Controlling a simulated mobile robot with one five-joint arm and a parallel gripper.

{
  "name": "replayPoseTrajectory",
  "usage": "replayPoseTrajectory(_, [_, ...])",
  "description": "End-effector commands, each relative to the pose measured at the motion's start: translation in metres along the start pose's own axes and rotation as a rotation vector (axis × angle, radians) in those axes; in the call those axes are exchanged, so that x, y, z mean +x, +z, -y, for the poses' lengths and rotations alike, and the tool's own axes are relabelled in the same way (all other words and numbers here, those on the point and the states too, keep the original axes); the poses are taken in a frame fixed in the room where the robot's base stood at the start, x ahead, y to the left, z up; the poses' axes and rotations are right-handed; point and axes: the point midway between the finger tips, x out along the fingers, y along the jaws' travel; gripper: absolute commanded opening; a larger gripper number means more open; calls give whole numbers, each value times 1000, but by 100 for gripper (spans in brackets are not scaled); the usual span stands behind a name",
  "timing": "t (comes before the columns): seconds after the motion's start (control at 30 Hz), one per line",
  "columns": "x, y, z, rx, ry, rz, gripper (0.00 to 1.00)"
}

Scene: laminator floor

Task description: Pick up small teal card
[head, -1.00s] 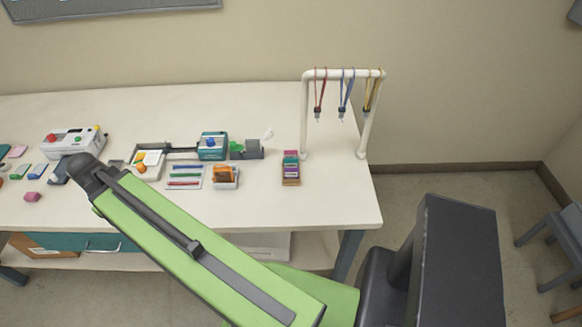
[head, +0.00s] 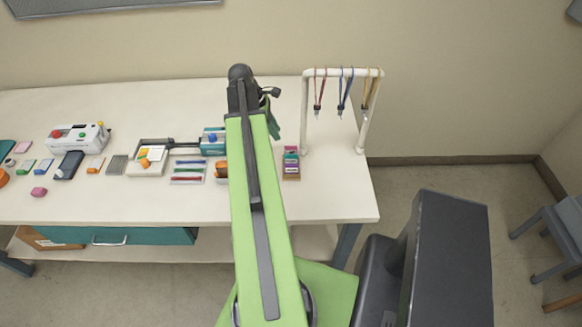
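I cannot single out the small teal card with certainty. A small teal-green flat piece (head: 24,168) lies at the left of the white table, with a blue one (head: 45,166) beside it. A narrow holder (head: 291,174) at the right end of the table carries a row of coloured pieces, one of them teal (head: 291,151). My gripper (head: 271,108) is at the far end of my green arm, over the table to the left of this holder. It is small and dark and mostly hidden by the arm, so its fingers are not clear.
A white rack (head: 304,115) with several hanging lanyards stands at the right end of the white table (head: 130,208). A white machine (head: 78,140), a tray with coloured strips (head: 188,180) and a teal device (head: 211,141) stand further left. The table's front strip is mostly clear.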

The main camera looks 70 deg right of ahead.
Motion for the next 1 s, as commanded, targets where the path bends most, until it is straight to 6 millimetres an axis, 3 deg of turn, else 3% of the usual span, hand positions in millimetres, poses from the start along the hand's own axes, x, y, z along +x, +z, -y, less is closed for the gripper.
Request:
replayPoseTrajectory(0.03, [21, -4, 0, 2, 0, 0, 29])
replayPoseTrajectory(0.4, [99, -4, 1, 3, 0, 0, 29])
replayPoseTrajectory(0.67, [104, 0, 0, 2, 0, 0, 29])
replayPoseTrajectory(1.0, [156, 2, 2, 4, 0, -1, 29])
